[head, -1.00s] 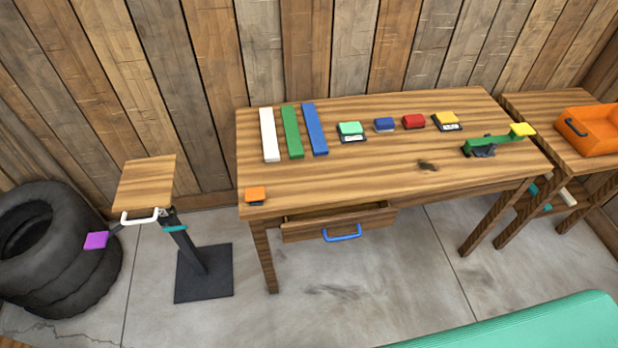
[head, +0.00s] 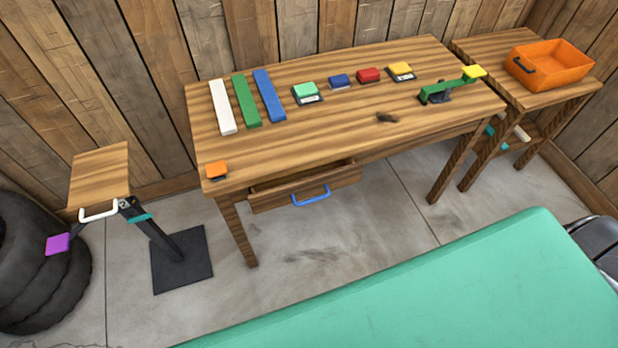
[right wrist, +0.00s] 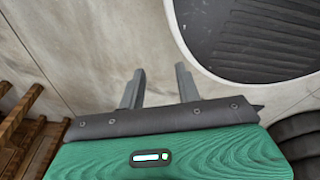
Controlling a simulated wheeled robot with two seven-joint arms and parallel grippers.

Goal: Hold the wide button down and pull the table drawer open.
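The table drawer (head: 275,195) is under the table's left half and stands slightly open, with a blue handle (head: 311,196) on its front. Several coloured button-like blocks are on the table: light green (head: 305,89), blue (head: 339,80), red (head: 368,75), yellow (head: 400,69) and orange (head: 216,168) at the front left corner. I cannot tell which is the wide button. My right gripper (right wrist: 160,82) shows in the right wrist view, fingers apart and empty, over bare floor, away from drawer and buttons. Neither gripper shows in the head view.
White, green and blue bars (head: 246,101) lie on the table (head: 340,120). A green lever (head: 450,88) with a yellow pad is at its right. Left are a pedestal stand (head: 100,172) with white handle and purple pad, and tyres (head: 35,290). An orange bin (head: 550,65) is right.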

